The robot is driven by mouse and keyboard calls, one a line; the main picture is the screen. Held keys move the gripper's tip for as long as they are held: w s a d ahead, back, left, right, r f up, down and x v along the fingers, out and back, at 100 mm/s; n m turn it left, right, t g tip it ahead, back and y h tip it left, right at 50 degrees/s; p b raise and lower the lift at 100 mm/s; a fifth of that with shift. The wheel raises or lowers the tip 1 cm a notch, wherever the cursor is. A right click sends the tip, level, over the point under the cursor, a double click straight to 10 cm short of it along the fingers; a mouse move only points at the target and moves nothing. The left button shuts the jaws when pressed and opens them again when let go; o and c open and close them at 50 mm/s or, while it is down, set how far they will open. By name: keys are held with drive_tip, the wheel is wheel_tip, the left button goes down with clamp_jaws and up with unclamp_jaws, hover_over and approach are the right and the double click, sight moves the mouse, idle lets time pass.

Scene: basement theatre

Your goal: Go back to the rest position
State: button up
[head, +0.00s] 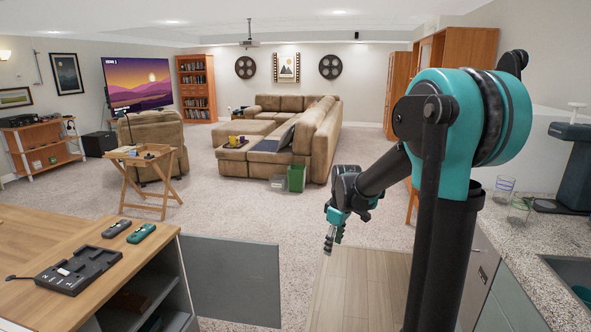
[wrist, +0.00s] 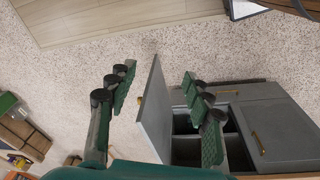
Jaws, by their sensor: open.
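My gripper (head: 331,239) hangs from my arm in the middle of the head view, over the floor and apart from the furniture. In the wrist view my gripper (wrist: 160,110) has its two green and black fingers spread wide, with nothing between them. Beyond the fingers, the wrist view shows a grey cabinet (wrist: 270,120) with an open door (wrist: 155,110) and dark compartments. No object is held.
A wooden counter (head: 30,230) at the left holds a black charging dock (head: 78,270) and two handheld devices (head: 141,233). The grey door (head: 232,280) stands open beside it. A speckled counter (head: 560,270) is at the right. Carpet (head: 240,215) is clear between.

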drive_tip(key=s+d+f+m+t, duration=0.1)
drive_tip(key=s+d+f+m, duration=0.1)
drive_tip(key=s, duration=0.5)
drive_tip(key=s+d+f+m, duration=0.2)
drive_tip(key=s+m, duration=0.3)
drive_tip(key=s, duration=0.2)
drive_tip(key=s+d+f+m+t, duration=0.1)
drive_tip(key=s+d+f+m, duration=0.1)
drive_tip(key=s, duration=0.6)
drive_tip(key=shift+d+f+m+t+h, duration=0.3)
drive_tip(key=shift+f+m+h, duration=0.15)
drive_tip(key=shift+m, duration=0.55)
